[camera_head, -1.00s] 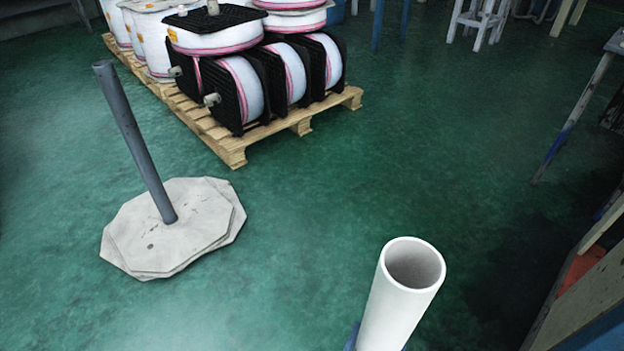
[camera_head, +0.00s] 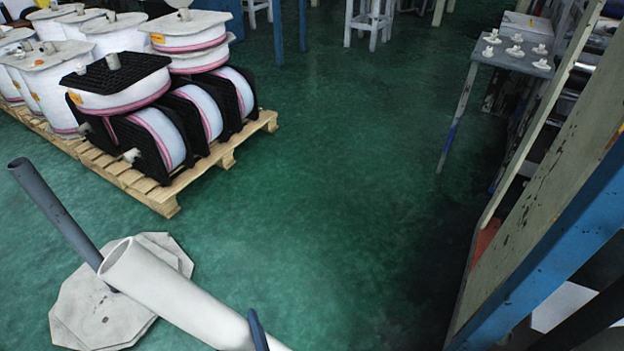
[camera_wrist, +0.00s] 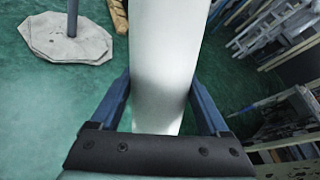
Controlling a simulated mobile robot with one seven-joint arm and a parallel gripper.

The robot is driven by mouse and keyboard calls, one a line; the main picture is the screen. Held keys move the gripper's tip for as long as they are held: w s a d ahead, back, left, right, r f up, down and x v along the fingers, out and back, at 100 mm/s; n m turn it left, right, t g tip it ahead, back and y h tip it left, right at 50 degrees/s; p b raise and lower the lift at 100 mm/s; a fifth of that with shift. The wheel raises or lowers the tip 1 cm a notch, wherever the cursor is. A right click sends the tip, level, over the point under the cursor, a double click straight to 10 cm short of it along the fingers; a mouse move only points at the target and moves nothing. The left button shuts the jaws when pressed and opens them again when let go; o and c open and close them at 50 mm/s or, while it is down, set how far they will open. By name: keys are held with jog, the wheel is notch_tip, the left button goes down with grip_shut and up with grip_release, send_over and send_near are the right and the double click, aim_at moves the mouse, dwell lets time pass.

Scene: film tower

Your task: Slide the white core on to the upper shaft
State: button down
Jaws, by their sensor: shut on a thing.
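The white core (camera_head: 178,298) is a long hollow tube at the bottom left of the head view. It leans toward the left with its open end facing up and left. My gripper (camera_wrist: 158,88) is shut on the white core, with one blue finger on each side of it in the wrist view. In that view the core (camera_wrist: 165,45) runs up past the top edge. In the head view only one finger shows, and the core's lower end is cut off.
A grey post (camera_head: 55,212) on a flat pale base (camera_head: 75,305) stands at left, partly behind the core. A pallet (camera_head: 165,205) of spools is at upper left. A machine frame with a blue beam (camera_head: 560,250) fills the right. A small table (camera_head: 512,57) stands behind. The middle floor is clear.

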jog(key=d+r+n+g+h+p, duration=0.1)
jog(key=d+r+h+p, duration=0.3)
jog(key=r+p, duration=0.55)
jog(key=d+r+g+h+p, duration=0.25)
jog(key=d+r+p, duration=0.25)
jog(key=r+p, duration=0.5)
jog(key=d+r+n+g+h+p, duration=0.1)
jog(key=d+r+h+p, duration=0.3)
jog(key=r+p, duration=0.65)
jog(key=shift+w+d+r+b, duration=0.2)
jog(key=shift+w+d+b, duration=0.05)
jog(key=shift+w+d, duration=0.7)
jog(key=shift+w+d+r+b, duration=0.2)
jog(key=shift+w+d, duration=0.55)
jog(key=shift+w, duration=0.25)
